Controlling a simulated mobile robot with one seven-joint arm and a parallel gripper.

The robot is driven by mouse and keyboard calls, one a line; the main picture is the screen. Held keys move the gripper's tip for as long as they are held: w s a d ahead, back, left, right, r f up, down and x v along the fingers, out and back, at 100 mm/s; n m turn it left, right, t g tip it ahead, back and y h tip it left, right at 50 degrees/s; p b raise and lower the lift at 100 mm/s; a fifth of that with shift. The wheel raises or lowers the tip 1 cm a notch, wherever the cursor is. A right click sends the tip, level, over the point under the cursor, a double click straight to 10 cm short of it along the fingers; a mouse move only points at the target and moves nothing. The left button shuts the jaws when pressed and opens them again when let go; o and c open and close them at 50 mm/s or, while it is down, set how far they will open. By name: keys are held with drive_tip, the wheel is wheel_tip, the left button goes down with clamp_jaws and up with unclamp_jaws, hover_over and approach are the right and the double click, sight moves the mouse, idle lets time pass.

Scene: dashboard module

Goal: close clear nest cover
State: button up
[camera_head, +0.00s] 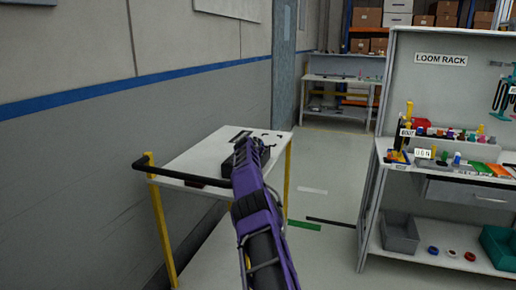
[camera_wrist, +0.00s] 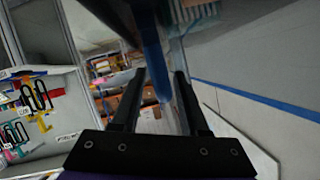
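My gripper (camera_wrist: 158,75) shows in the wrist view with its two dark fingers apart. Background shows between them, along with a blue upright strip (camera_wrist: 153,55) and a see-through or glossy edge that I cannot identify. In the head view my purple arm reaches over a white-topped cart (camera_head: 190,158), and its end hides part of the cart top. A dark box-like thing (camera_head: 262,158) is partly visible beside and behind my arm's end. I cannot make out a clear nest cover with certainty in either view, nor whether my gripper touches anything.
The cart has yellow legs and a black handle (camera_head: 160,172), close to the grey wall on the left. A LOOM RACK bench (camera_head: 450,182) with tools, connectors and bins stands on the right. Grey floor (camera_head: 320,170) lies open between them. Shelves with boxes stand behind.

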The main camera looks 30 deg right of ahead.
drive_tip(key=shift+r, duration=0.15)
wheel_tip(320, 180, up, 10)
drive_tip(key=p, duration=0.8)
drive_tip(key=shift+a, duration=0.1)
